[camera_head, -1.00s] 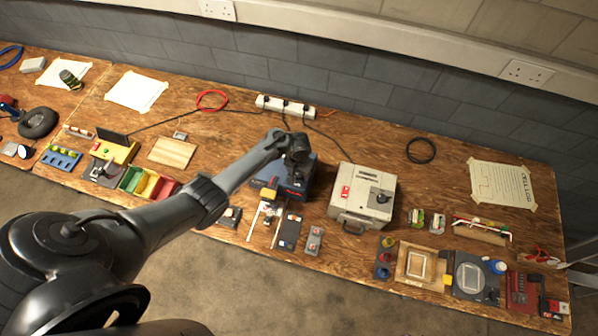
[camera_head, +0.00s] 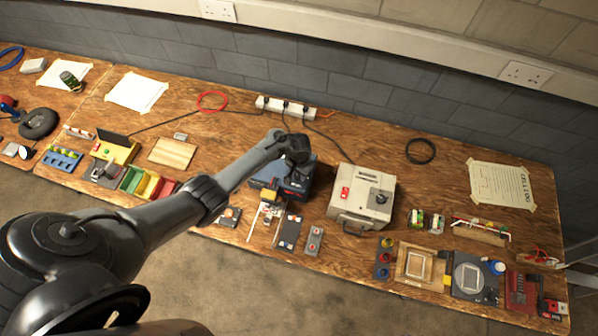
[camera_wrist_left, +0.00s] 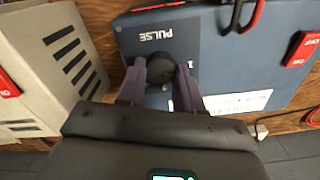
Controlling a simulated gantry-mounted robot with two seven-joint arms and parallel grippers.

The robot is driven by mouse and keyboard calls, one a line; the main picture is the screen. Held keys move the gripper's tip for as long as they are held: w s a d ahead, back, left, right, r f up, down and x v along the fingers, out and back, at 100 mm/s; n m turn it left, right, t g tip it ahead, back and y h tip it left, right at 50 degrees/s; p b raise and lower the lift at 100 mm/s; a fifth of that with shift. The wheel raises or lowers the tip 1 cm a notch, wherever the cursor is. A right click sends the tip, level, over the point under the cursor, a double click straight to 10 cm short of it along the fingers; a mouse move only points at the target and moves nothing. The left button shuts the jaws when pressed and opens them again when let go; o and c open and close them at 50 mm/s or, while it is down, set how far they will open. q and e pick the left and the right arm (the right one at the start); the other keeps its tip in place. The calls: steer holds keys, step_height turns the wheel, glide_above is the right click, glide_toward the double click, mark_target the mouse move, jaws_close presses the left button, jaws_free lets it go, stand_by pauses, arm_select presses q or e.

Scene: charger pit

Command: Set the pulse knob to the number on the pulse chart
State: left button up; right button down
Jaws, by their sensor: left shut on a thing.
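The blue charger (camera_head: 270,184) stands mid-bench in the head view, and its blue face (camera_wrist_left: 215,50) with the upside-down word PULSE fills much of the left wrist view. The black round pulse knob (camera_wrist_left: 159,68) sits below that word. My left gripper (camera_wrist_left: 160,74) is shut on the knob, one finger on each side; in the head view it (camera_head: 295,172) is above the charger. The fingers hide much of the knob, and its setting cannot be read. No sheet is readable as the pulse chart. My right gripper is not in view.
A cream charger (camera_head: 351,207) with vents stands close to the right of the blue one. A white power strip (camera_head: 286,107) lies behind, with cables. Small parts lie along the front edge. A taped sheet (camera_head: 502,185) lies at the far right.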

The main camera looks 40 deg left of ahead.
arm_select(q)
steer(key=m, duration=0.3)
steer(key=shift+m+p, duration=0.3)
steer(key=shift+p, duration=0.05)
steer(key=m, duration=0.3)
steer(key=shift+m, duration=0.3)
steer(key=m, duration=0.3)
steer(key=shift+d+m, duration=0.1)
steer(key=shift+m, duration=0.2)
steer(key=shift+m+b, duration=0.3)
steer(key=shift+m, duration=1.3)
steer(key=shift+s+m, duration=0.1)
steer(key=shift+m, duration=0.2)
steer(key=o, duration=1)
steer(key=shift+o, duration=0.2)
